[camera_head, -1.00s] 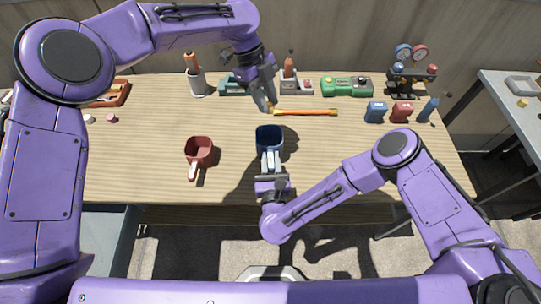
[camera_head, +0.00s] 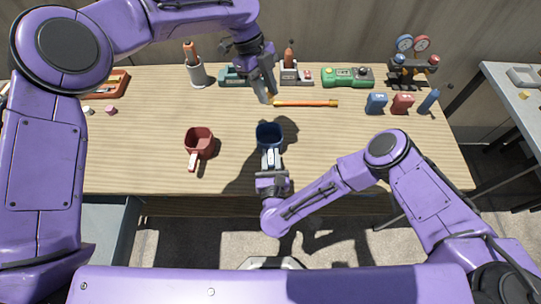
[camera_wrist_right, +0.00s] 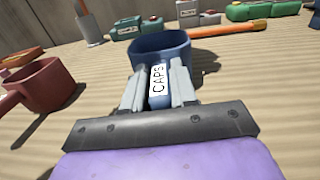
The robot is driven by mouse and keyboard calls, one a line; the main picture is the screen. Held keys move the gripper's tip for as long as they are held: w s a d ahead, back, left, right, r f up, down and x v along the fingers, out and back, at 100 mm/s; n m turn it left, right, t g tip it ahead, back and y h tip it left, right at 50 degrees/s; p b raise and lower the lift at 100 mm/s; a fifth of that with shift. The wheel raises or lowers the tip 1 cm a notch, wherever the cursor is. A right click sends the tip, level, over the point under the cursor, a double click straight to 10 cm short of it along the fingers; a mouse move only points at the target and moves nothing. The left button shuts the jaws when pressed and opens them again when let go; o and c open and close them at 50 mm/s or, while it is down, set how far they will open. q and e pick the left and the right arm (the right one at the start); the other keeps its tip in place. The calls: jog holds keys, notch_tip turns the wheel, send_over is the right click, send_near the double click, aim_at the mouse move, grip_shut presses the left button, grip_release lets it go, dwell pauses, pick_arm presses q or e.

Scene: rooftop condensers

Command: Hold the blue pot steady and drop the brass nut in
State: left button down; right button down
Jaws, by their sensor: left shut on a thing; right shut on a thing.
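The blue pot (camera_head: 270,133) stands upright on the table in front of me and also shows in the right wrist view (camera_wrist_right: 160,45). Its handle, marked CAPS (camera_wrist_right: 158,84), points toward me. My right gripper (camera_head: 271,168) is shut on this handle, with one finger on each side in the right wrist view (camera_wrist_right: 158,92). My left gripper (camera_head: 268,98) is beyond the pot, fingers pointing down, beside the left end of an orange rod. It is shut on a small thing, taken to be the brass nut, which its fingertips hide. No nut shows inside the pot.
The orange rod (camera_head: 305,103) lies behind the pot. A red pot (camera_head: 199,140) stands to its left. Blue (camera_head: 376,103) and red (camera_head: 402,104) boxes stand at right. Several tools and a gauge set (camera_head: 412,60) line the back. Table between the pots is clear.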

jog(key=shift+f, duration=0.15)
jog(key=c, duration=0.8)
grip_release()
jog(key=shift+c, duration=0.3)
jog(key=c, duration=0.9)
jog(key=shift+o, duration=0.2)
pick_arm(q)
notch_tip(320, 180, down, 14)
jog(key=n+t+h, duration=0.1)
jog(key=n, duration=0.3)
jog(key=shift+a, duration=0.15)
